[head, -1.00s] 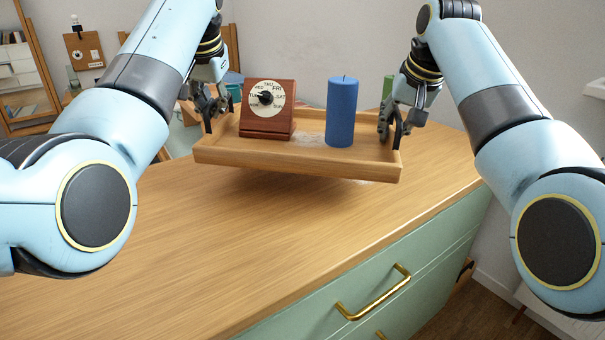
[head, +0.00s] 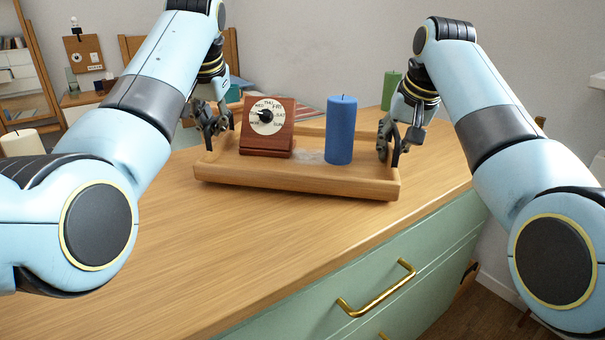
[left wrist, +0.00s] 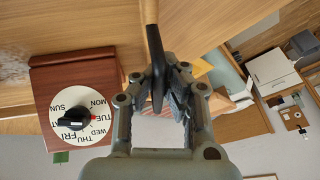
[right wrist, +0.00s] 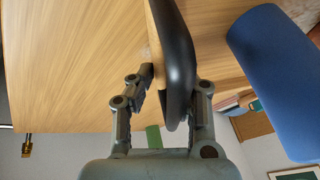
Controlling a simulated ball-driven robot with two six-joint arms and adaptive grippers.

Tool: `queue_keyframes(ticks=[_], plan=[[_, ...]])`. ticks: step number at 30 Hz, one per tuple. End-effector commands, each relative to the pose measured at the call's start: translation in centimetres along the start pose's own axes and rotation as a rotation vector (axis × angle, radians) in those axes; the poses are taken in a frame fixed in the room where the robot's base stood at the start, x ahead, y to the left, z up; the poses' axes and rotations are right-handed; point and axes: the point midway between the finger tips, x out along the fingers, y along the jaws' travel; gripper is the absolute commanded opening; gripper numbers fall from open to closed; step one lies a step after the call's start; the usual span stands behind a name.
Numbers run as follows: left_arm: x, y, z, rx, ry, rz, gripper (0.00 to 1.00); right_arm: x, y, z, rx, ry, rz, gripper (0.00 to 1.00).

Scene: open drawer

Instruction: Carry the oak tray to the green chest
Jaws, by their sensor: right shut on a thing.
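The oak tray (head: 300,182) is level and low over the wooden top of the green chest (head: 370,262); it appears to touch the top. It carries a brown day-dial block (head: 268,145) on the left and an upright blue candle (head: 341,130) on the right. My left gripper (head: 222,128) is at the tray's left end, its fingers around a black handle (left wrist: 155,65); whether they press on it is unclear. My right gripper (head: 388,140) is shut on the handle at the right end, seen close up in the right wrist view (right wrist: 176,60).
A green candle (head: 391,90) stands behind my right gripper. The chest's front has brass handles (head: 376,290). Its top is clear in front of the tray. A wooden chair (head: 232,60) stands behind.

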Motion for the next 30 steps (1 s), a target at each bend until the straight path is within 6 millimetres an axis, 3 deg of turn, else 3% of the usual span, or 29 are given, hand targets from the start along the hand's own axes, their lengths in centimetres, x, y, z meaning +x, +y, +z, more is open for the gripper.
queue_keyframes(ticks=[2, 3, 8, 9, 16, 20, 30], plan=[[1.0, 0.5, 0.5, 0.004, -0.006, 0.007, 0.0, 0.8, -0.1, 0.2, 0.003, 0.002, -0.007, 0.0], [1.2, 0.5, 0.6, 0.004, -0.01, 0.008, 0.02, 1.0, 0.0, 0.4, 0.004, -0.002, -0.005, 0.15], [0.7, 0.4, 0.4, 0.003, -0.006, 0.006, 0.23, 0.6, 0.0, 0.2, 0.002, -0.001, -0.004, 0.36], [0.7, 0.3, 0.4, 0.003, -0.006, 0.005, 0.28, 0.6, 0.0, 0.2, 0.002, -0.001, -0.003, 0.37], [0.7, 0.2, 0.3, 0.001, -0.005, 0.003, 0.29, 0.7, 0.1, 0.3, 0.001, -0.003, -0.001, 0.37], [-0.3, 0.3, 0.2, 0.001, -0.002, 0.003, 0.29, 0.7, 0.1, 0.3, 0.001, -0.003, 0.0, 0.37], [-7.5, 0.3, 0.1, 0.002, 0.0, 0.004, 0.29, 0.7, 0.1, 0.3, 0.001, -0.004, 0.0, 0.37]])
